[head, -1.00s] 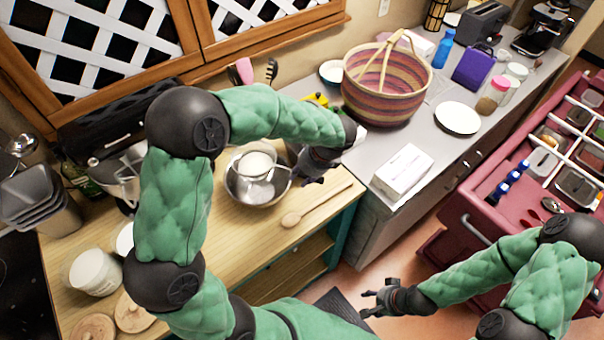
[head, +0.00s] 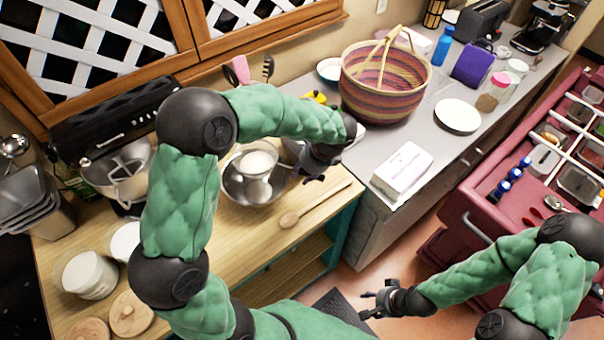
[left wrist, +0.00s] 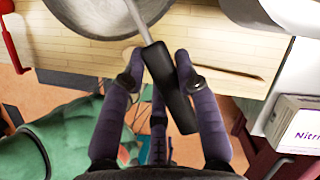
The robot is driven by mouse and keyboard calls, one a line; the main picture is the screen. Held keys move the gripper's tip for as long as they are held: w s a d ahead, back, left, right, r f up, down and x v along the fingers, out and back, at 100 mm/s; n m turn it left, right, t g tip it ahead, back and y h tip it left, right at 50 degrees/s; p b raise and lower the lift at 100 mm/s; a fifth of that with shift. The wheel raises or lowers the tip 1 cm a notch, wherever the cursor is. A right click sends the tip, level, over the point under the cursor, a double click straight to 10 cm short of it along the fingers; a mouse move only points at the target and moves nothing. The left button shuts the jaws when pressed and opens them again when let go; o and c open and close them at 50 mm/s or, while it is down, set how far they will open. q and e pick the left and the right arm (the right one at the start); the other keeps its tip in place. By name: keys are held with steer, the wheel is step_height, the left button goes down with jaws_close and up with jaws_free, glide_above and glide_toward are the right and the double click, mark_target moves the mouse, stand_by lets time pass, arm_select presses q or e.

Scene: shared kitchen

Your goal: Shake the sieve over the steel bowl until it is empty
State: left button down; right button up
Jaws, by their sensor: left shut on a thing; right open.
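The sieve (head: 257,159) is a round strainer with white contents showing in its basket. It is over the steel bowl (head: 232,186) on the wooden counter. A pale round patch shows inside the bowl below it; I cannot tell whether it is fallen powder or a reflection. My left gripper (head: 312,168) is at the bowl's right side. In the left wrist view it is shut on the sieve's black handle (left wrist: 168,88), whose metal rod runs up over the bowl (left wrist: 88,22). The basket is out of that view. My right gripper (head: 372,303) is open and empty, away from the counter.
A wooden spoon (head: 312,206) lies in front of the bowl. A stand mixer (head: 125,165) and white tubs (head: 90,274) are at left. A woven basket (head: 385,85), a white box (head: 403,170) and a plate (head: 457,115) stand on the grey counter at right.

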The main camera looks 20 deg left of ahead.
arm_select(q)
steer(key=shift+w+r, duration=0.35)
steer(key=shift+w, duration=0.1)
steer(key=shift+s+f, duration=0.1)
steer(key=s, duration=0.3)
arm_select(e)
steer(key=shift+s+r, duration=0.1)
steer(key=shift+s, duration=0.15)
stand_by(0.4)
